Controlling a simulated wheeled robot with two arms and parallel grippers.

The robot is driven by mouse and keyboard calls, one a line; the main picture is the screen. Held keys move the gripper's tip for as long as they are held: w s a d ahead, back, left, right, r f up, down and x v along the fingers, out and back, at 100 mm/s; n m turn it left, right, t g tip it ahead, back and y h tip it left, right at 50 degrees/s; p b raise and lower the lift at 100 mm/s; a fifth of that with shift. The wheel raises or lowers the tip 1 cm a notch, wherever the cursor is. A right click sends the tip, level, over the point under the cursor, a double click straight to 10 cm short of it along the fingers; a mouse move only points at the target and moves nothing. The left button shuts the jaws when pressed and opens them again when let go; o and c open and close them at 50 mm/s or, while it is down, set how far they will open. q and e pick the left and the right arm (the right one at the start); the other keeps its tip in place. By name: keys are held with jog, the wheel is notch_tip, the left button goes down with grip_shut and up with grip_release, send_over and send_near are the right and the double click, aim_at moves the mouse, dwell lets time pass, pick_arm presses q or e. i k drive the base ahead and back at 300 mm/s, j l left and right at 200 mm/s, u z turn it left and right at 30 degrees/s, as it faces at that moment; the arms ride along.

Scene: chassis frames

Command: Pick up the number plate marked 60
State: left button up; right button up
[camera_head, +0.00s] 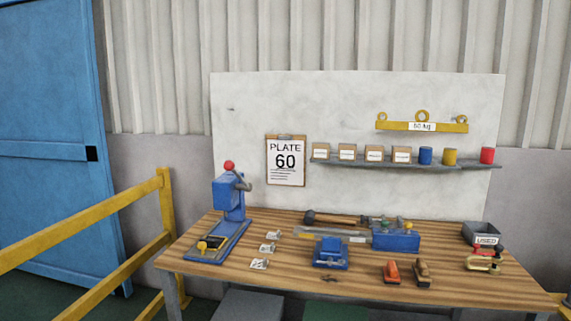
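Several small light plates lie in a column on the wooden workbench (370,279), to the right of the blue press. The far plate (273,235), the middle plate (267,248) and the near plate (259,264) bear dark marks too small to read, so I cannot tell which is 60. A clipboard sheet (285,162) on the white wall board reads "PLATE 60". Neither of my grippers is in view.
A blue press (231,200) with a red knob stands at the bench's left. A yellow railing (90,217) stands left.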

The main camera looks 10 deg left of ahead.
aim_at(273, 237)
jog(key=i+j+u, duration=0.1)
jog(key=i+u, duration=0.15)
jog(key=i, duration=0.15)
jog(key=i+u, duration=0.25)
jog(key=i, duration=0.15)
